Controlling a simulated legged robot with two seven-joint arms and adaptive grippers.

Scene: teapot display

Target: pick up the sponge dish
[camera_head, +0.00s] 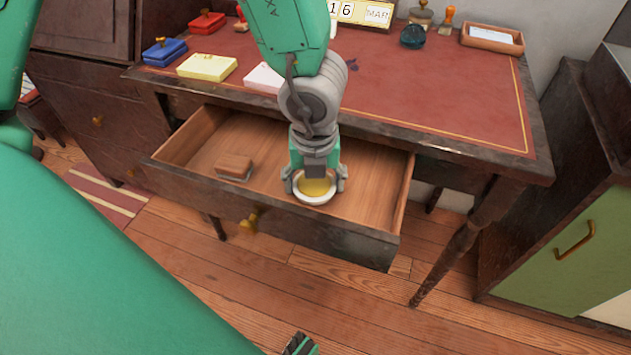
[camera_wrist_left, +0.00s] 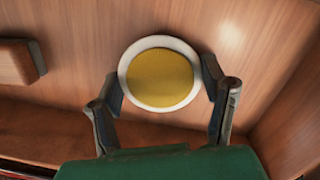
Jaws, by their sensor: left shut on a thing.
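The sponge dish (camera_head: 314,197) is a round white dish with a yellow sponge (camera_head: 314,186) in it. It is in the open desk drawer, near the drawer's front. My left gripper (camera_head: 315,184) reaches down into the drawer and is shut on the dish, a finger at each side. In the left wrist view the dish's white rim (camera_wrist_left: 124,78) and yellow top show fully between the fingers of the gripper (camera_wrist_left: 162,88). I cannot tell whether the dish touches the drawer floor.
A brown block (camera_head: 234,167) lies in the drawer to the left; it also shows in the left wrist view (camera_wrist_left: 16,63). The drawer front (camera_head: 200,192) and sides surround the dish. The desk top (camera_head: 440,95) overhangs behind. A green cabinet (camera_head: 560,250) stands at right.

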